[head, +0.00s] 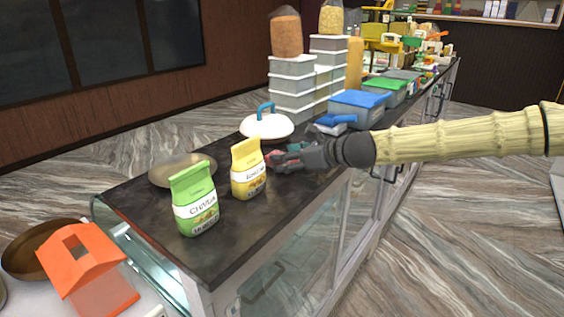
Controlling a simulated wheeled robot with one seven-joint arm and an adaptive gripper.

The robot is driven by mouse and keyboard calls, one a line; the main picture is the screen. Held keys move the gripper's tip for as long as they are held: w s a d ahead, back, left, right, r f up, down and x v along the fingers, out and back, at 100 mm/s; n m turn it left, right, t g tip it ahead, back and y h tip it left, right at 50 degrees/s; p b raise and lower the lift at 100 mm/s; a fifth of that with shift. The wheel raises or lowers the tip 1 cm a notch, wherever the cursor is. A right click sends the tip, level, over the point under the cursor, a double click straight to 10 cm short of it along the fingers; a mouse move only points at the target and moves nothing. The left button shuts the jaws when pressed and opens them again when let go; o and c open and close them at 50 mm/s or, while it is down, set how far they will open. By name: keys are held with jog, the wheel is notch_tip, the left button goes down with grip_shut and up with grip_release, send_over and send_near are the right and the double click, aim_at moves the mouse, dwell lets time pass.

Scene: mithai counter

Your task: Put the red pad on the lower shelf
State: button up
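My gripper (283,160) reaches in from the right, low over the dark counter top (245,222), just right of the yellow packet. A small red patch (272,157) shows at its fingertips and may be the red pad. The fingers partly cover it, and I cannot tell whether they are closed on it or only beside it. The glass-fronted case (290,262) is under the counter top. Its inside is dim behind reflections, and I cannot make out a lower shelf clearly.
A yellow packet (248,180) and a green packet (194,208) stand near the counter's front end. A metal dish (165,172), a white lid with a blue handle (266,125) and stacked grey boxes (292,85) stand behind. An orange house-shaped box (85,270) is at lower left.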

jog(key=c, duration=0.6)
jog(key=shift+r, duration=0.1)
